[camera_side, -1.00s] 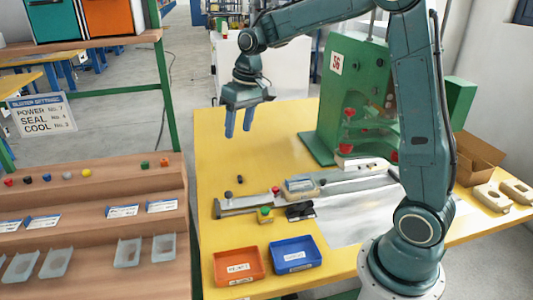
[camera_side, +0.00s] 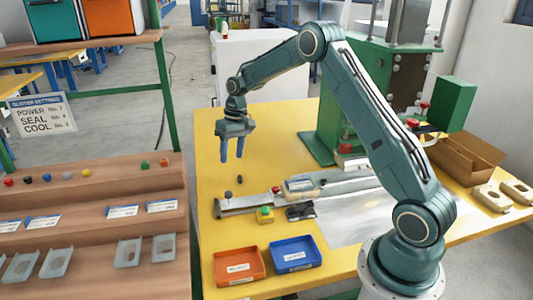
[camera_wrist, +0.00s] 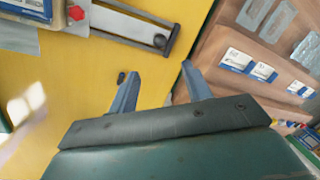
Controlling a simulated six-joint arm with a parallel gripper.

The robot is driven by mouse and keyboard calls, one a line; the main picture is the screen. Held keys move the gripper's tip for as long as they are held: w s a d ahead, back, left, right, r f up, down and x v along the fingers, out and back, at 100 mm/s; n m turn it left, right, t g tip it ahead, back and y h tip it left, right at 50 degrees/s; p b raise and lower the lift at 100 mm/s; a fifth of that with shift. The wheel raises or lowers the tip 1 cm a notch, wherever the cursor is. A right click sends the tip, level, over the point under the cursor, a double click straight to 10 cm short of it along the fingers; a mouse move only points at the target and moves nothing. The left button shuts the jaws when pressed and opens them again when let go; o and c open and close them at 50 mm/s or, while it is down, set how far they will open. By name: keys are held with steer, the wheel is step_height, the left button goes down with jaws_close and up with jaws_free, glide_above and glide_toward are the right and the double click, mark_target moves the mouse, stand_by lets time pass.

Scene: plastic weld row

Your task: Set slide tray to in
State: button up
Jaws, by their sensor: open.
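The slide tray (camera_side: 302,186) is a light carrier on a grey metal rail (camera_side: 245,203) that runs from the front left of the yellow table towards the green press. A red knob (camera_side: 276,190) sits at the tray's near end. In the wrist view, the rail (camera_wrist: 125,22) crosses the top left, with a red knob (camera_wrist: 76,13) beside the partly cut-off tray. My gripper (camera_side: 231,158) is open and empty above the table, behind the rail's left end and apart from it. Its two fingers (camera_wrist: 158,75) point down at the table.
A small dark peg (camera_side: 240,179) stands near the rail. The green press (camera_side: 350,115) stands behind. A wooden shelf (camera_side: 140,192) is at left.

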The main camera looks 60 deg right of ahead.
mark_target(229, 191)
steer(key=a+f, duration=0.1)
steer(key=f, duration=0.8)
steer(key=a+f, duration=0.1)
steer(key=f, duration=0.3)
steer(key=shift+w+a+f, duration=0.25)
steer(key=shift+a+f, duration=0.05)
steer(key=shift+a, duration=0.05)
steer(key=shift+c, duration=0.2)
steer(key=shift+d, duration=0.1)
jaws_close()
